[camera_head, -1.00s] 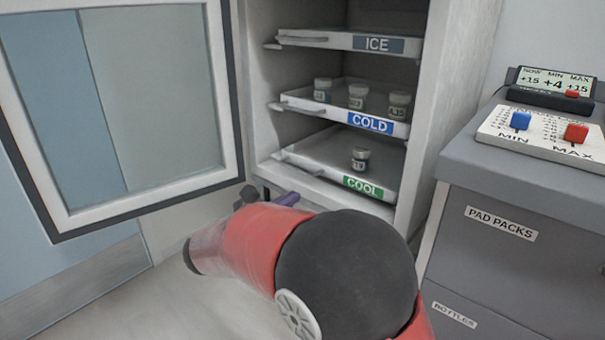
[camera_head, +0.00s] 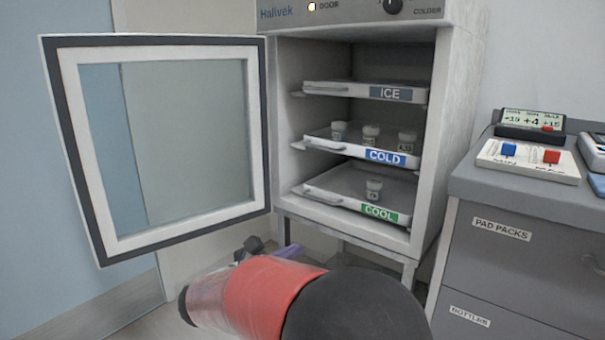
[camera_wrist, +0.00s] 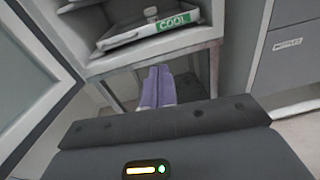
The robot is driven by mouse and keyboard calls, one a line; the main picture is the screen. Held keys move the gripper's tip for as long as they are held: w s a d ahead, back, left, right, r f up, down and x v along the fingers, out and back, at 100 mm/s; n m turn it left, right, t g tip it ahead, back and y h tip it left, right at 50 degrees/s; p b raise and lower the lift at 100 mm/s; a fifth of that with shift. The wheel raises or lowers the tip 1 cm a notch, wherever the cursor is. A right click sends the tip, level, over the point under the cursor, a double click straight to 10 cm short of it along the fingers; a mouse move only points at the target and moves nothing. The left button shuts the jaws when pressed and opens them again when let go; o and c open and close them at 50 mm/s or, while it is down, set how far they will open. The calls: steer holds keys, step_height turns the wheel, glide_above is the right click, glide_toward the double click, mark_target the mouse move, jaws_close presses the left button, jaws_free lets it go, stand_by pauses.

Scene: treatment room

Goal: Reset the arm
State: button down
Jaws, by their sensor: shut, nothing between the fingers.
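My gripper (camera_wrist: 157,86) shows in the wrist view as two purple fingers pressed together, with nothing between them. It points toward the open space under the fridge, below the COOL tray (camera_wrist: 140,38). In the head view my red and black arm crosses the bottom middle. The gripper's purple part (camera_head: 285,251) shows only partly there, in front of the fridge stand and below the fridge, apart from the trays.
The fridge (camera_head: 440,130) stands open, its glass door (camera_head: 160,232) swung left beside my arm. It holds ICE (camera_head: 340,88), COLD (camera_head: 350,148) and COOL trays; small vials stand on the lower two. A grey drawer cabinet (camera_head: 500,265) is right, carrying a MIN/MAX panel (camera_head: 530,160).

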steer(key=s+d+m+g+y+p, duration=0.1)
steer(key=s+d+m+g+y, duration=0.1)
steer(key=s+d+m+g, duration=0.5)
steer(key=s+d+m+g+y+p, duration=0.15)
steer(key=s+d+m, duration=0.35)
steer(key=d, duration=0.6)
steer(key=s+f+m+y, duration=0.1)
steer(key=s+m+y, duration=0.7)
steer(key=s+m, duration=0.7)
steer(key=shift+f+t+p, duration=0.25)
steer(key=shift+t+p, duration=0.1)
steer(key=shift+t, duration=0.1)
steer(key=shift+s, duration=0.1)
